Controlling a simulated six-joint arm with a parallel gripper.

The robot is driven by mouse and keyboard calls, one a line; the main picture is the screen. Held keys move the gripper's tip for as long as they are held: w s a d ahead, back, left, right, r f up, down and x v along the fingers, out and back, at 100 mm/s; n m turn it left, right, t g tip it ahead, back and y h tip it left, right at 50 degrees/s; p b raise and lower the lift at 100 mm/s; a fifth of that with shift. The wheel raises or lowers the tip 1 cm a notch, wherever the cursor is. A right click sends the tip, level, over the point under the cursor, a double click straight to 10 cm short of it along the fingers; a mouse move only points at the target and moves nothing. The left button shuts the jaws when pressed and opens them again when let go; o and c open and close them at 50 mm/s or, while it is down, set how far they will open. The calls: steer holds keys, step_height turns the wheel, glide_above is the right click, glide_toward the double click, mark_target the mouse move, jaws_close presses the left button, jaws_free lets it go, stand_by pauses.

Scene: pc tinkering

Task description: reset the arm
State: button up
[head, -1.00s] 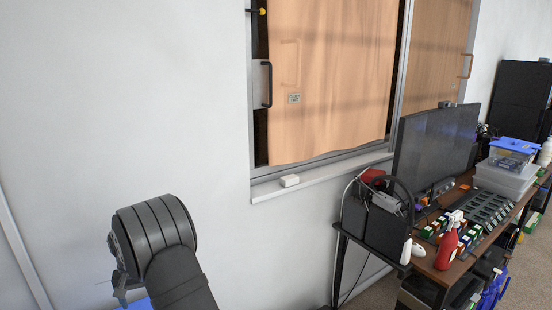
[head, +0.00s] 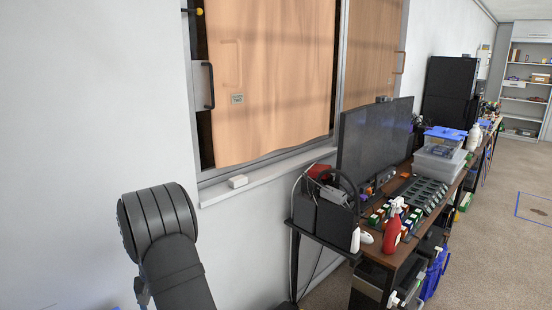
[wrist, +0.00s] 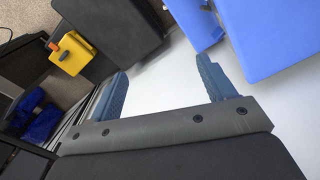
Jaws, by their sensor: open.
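My gripper (wrist: 160,90) shows in the wrist view with its two blue fingers spread wide apart. It is open, and nothing is between the fingers. Behind it is a plain white surface. In the head view my dark grey arm stands at the lower left, in front of the pale wall; the gripper itself is hidden there.
To the right in the head view a desk (head: 404,262) carries a monitor (head: 372,140), a red spray bottle (head: 392,234) and a clear bin (head: 440,160). Blue panels (wrist: 270,35) and a yellow object (wrist: 72,55) flank the gripper.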

steer(key=w+d+f+m, duration=0.1)
steer(key=d+f, duration=0.1)
steer(key=d, duration=1)
steer(key=w+d+f+m, duration=0.1)
steer(key=w+d, duration=0.1)
steer(key=d, duration=1)
steer(key=shift+f+m, duration=0.4)
steer(key=shift+d+r, duration=0.1)
